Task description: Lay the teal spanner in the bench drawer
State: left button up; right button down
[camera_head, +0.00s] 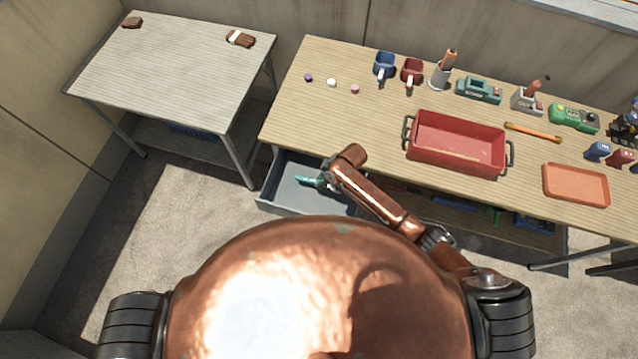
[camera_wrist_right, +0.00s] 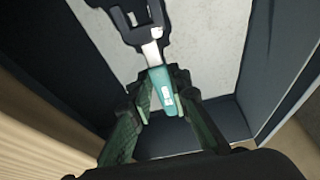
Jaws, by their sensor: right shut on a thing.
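The teal spanner (camera_head: 306,180) shows over the grey floor of the open bench drawer (camera_head: 277,206) in the head view. My right gripper (camera_head: 323,180) reaches down over the drawer and is shut on the spanner. In the right wrist view the fingers sit either side of the teal handle (camera_wrist_right: 159,84), and the dark open jaw (camera_wrist_right: 137,14) of the spanner points away. The drawer's dark walls (camera_wrist_right: 283,55) rise on both sides of its pale floor. I cannot tell whether the spanner touches that floor. My left gripper is not in view.
The drawer is pulled out under the left end of the wooden bench (camera_head: 300,115). A red tray with handles (camera_head: 457,165), an orange tray (camera_head: 575,203) and several tools stand on the bench. A smaller table (camera_head: 165,65) stands at the left, mostly clear.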

jog(key=shift+w+a+f, duration=0.35)
jog(key=shift+f, duration=0.15)
jog(key=shift+f+b, duration=0.35)
jog(key=shift+f, duration=1.15)
jog(key=shift+f, duration=0.1)
jog(key=c, duration=1.8)
grip_release()
jog(key=p+v, duration=0.2)
jog(key=v, duration=1)
